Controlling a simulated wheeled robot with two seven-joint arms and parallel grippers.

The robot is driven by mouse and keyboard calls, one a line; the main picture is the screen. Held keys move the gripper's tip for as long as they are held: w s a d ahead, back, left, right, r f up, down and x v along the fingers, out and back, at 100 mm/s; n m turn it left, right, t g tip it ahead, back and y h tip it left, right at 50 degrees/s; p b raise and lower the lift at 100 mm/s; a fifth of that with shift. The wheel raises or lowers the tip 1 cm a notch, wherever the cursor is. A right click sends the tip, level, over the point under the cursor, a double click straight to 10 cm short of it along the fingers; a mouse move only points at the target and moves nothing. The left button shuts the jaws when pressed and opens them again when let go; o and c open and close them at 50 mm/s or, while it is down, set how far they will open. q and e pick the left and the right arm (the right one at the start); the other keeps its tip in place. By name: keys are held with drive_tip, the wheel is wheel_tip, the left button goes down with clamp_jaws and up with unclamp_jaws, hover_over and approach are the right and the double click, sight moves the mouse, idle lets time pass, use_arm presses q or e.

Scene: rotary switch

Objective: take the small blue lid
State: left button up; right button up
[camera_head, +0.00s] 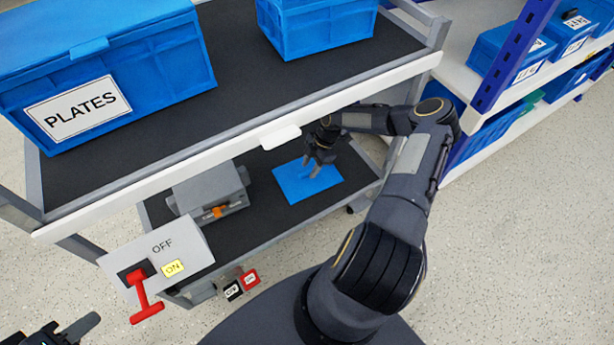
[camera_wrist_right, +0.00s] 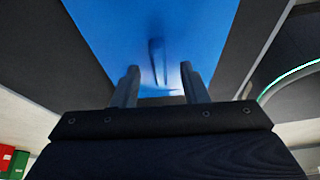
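The small blue lid (camera_head: 304,182) lies flat on the dark lower shelf of the cart in the head view. My right gripper (camera_head: 312,170) reaches down over its upper right part, pointing at it. In the right wrist view the blue lid (camera_wrist_right: 215,35) fills the upper middle. The two fingers of my right gripper (camera_wrist_right: 160,85) stand apart over it, with a narrow raised or dark blue strip between them and no visible contact. Whether the fingertips touch the lid is unclear. My left gripper (camera_head: 75,330) is at the bottom left corner, partly cut off, away from the lid.
The cart's upper shelf (camera_head: 240,95) overhangs the lower one and carries a blue PLATES box (camera_head: 110,75) and another blue box (camera_head: 318,25). A grey device (camera_head: 210,190) stands left of the lid. A switch box (camera_head: 165,250) with a red handle is at front left.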

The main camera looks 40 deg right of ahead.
drive_tip(key=shift+w+a+f, duration=0.1)
drive_tip(key=shift+a+f, duration=0.25)
drive_tip(key=shift+f, duration=0.3)
clamp_jaws()
drive_tip(key=shift+r, duration=0.1)
